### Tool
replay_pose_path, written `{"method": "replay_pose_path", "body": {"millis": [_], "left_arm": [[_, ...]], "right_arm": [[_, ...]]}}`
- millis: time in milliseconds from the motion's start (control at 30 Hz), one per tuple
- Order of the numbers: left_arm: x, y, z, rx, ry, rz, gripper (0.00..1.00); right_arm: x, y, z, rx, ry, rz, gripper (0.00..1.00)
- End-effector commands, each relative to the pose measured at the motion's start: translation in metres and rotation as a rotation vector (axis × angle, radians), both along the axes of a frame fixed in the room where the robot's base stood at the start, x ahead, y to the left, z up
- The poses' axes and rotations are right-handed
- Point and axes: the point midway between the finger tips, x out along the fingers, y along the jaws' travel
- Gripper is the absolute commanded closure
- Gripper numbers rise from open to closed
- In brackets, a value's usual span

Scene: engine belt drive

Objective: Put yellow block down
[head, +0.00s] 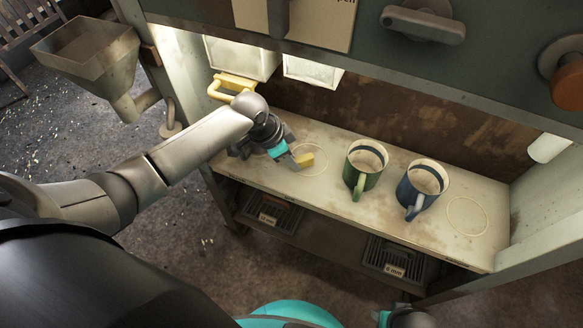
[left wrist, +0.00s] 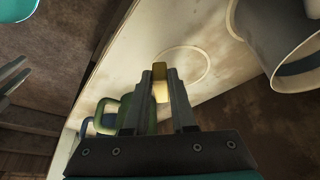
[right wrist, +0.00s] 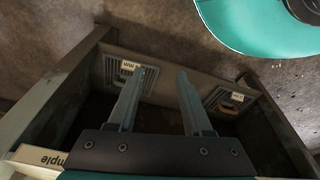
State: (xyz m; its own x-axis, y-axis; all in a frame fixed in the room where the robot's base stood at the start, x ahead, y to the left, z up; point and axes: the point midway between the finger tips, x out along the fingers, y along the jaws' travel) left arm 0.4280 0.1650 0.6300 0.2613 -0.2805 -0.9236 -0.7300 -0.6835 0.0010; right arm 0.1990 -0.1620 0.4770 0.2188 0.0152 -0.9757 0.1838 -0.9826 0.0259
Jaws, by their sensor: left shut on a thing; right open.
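The small yellow block (head: 305,160) is at the left side of a drawn circle on the pale worktop (head: 333,212). My left gripper (head: 297,155) is shut on the block, which also shows between its fingers in the left wrist view (left wrist: 160,91). I cannot tell whether the block touches the worktop. The circle (head: 322,150) is empty apart from the block at its edge; its ring also shows in the left wrist view (left wrist: 207,64). My right gripper (right wrist: 163,72) is open and empty, pointing toward the lower shelf.
A green mug (head: 364,172) and a blue mug (head: 418,190) stand right of the circle. A second circle (head: 467,216) at the right is empty. Labelled bins (head: 396,257) sit on the lower shelf. A yellow handle (head: 232,84) and a hopper (head: 92,62) are at the left.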

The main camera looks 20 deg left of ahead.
Motion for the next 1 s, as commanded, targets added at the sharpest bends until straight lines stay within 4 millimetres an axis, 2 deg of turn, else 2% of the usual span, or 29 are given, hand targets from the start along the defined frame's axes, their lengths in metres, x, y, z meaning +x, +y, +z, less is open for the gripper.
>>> {"method": "replay_pose_path", "body": {"millis": [400, 900, 933, 1000], "left_arm": [[0.0, 0.0, -0.032, -0.001, 0.001, 0.001, 1.0], [0.0, 0.0, -0.038, -0.001, 0.0, 0.001, 1.0], [0.0, 0.0, -0.037, 0.0, 0.0, 0.0, 0.73], [0.0, 0.0, -0.037, 0.0, 0.0, 0.0, 0.65]], "right_arm": [[0.018, 0.005, 0.031, 0.01, -0.042, -0.003, 0.5], [0.021, 0.006, 0.037, 0.011, -0.05, -0.003, 0.5], [0.021, 0.006, 0.038, 0.012, -0.051, -0.003, 0.5], [0.021, 0.006, 0.038, 0.011, -0.05, -0.003, 0.5]]}}
